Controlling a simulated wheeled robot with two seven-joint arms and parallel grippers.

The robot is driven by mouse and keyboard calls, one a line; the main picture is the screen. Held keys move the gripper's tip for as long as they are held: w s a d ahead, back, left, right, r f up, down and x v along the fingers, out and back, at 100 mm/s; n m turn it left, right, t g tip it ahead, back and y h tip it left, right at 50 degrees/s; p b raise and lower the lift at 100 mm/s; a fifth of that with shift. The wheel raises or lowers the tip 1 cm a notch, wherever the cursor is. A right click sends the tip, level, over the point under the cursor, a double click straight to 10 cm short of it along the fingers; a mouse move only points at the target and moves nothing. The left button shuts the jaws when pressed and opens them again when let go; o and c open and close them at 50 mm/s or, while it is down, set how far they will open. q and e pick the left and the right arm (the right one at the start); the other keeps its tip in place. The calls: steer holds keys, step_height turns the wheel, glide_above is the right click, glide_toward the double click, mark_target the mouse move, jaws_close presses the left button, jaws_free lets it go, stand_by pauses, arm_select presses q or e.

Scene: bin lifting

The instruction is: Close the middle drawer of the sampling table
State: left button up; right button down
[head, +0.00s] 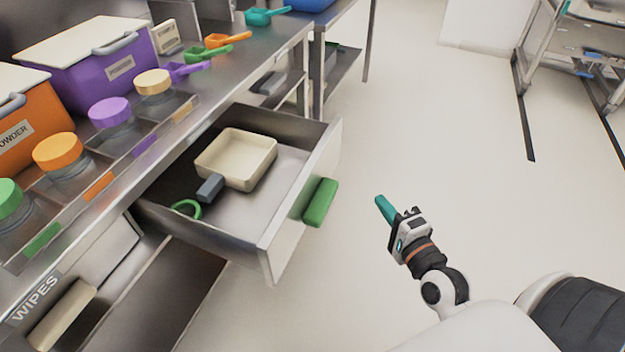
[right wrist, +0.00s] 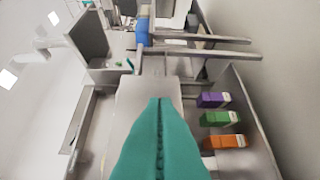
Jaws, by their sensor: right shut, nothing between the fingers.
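The sampling table (head: 283,40) is a steel bench on the left of the head view. Its open drawer (head: 290,218) sticks out over the floor, with a green handle (head: 320,202) on its front. A cream tray (head: 236,158) and a green ring-handled tool (head: 187,208) lie inside. My right gripper (head: 383,208) is shut and empty, its teal fingers apart from the handle, to its right in the picture. The teal fingers (right wrist: 155,135) also show pressed together in the right wrist view. My left gripper is not in view.
Lidded jars, an orange bin (head: 28,125), a purple bin (head: 92,70) and coloured scoops stand on the bench top. A lower compartment (head: 165,300) lies below the drawer. Clear floor (head: 440,130) extends right of the drawer. The right wrist view shows purple, green and orange boxes (right wrist: 219,118).

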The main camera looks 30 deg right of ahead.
steer(key=w, duration=0.4)
steer(key=w+a+r, duration=0.1)
steer(key=w, duration=0.3)
steer(key=w+a, duration=0.1)
steer(key=w, duration=0.3)
steer(key=shift+w+r, duration=0.2)
steer(key=shift+w, duration=0.1)
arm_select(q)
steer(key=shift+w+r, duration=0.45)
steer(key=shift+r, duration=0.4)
arm_select(e)
steer(key=shift+w+a, duration=0.2)
steer(key=shift+w, duration=0.05)
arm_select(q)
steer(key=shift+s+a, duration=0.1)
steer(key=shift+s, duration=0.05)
arm_select(e)
steer(key=shift+w, duration=0.1)
